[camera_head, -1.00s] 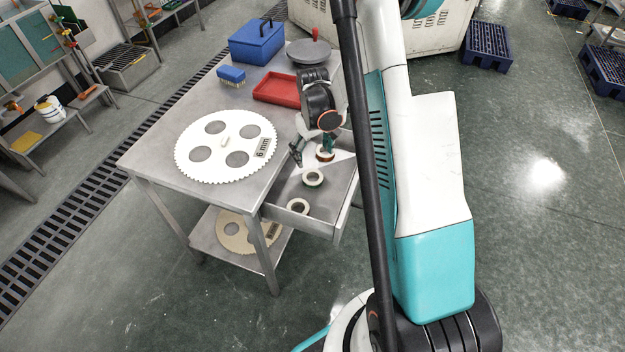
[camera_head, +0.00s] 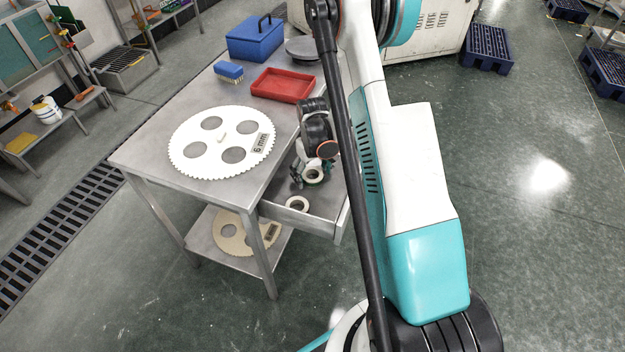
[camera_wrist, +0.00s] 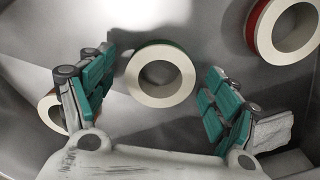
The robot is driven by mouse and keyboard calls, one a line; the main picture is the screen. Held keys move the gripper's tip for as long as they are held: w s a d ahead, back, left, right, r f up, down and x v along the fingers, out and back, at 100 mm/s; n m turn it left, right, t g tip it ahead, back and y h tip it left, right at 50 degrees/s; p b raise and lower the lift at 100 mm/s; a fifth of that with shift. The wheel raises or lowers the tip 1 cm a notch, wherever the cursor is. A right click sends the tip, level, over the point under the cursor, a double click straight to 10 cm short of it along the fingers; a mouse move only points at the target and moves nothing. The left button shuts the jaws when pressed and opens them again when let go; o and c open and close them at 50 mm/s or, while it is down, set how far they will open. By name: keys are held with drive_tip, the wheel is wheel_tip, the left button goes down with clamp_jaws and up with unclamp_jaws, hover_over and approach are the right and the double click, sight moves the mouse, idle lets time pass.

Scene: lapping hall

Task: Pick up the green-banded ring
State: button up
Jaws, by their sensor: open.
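The green-banded ring (camera_wrist: 160,101) lies in the open grey drawer, its pale face and central hole toward the wrist camera. A strip of green shows along its upper edge. My gripper (camera_wrist: 160,74) is open, with one teal-padded finger on each side of this ring and a visible gap to both. In the head view, my gripper (camera_head: 308,172) is down in the drawer at the green-banded ring (camera_head: 315,181), partly covering it. The depth between fingertips and ring is hard to tell.
A red-banded ring (camera_wrist: 283,56) lies at the upper right of the wrist view. A brownish-banded ring (camera_wrist: 47,103) is partly hidden behind the left finger. The drawer front (camera_head: 300,219) borders the space. A toothed disc (camera_head: 190,152) and red tray (camera_head: 283,97) lie on the tabletop.

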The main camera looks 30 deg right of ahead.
drive_tip(key=shift+r, duration=0.1)
drive_tip(key=shift+c, duration=0.2)
drive_tip(key=c, duration=1.3)
drive_tip(key=shift+o, duration=0.2)
drive_tip(key=shift+r, duration=0.1)
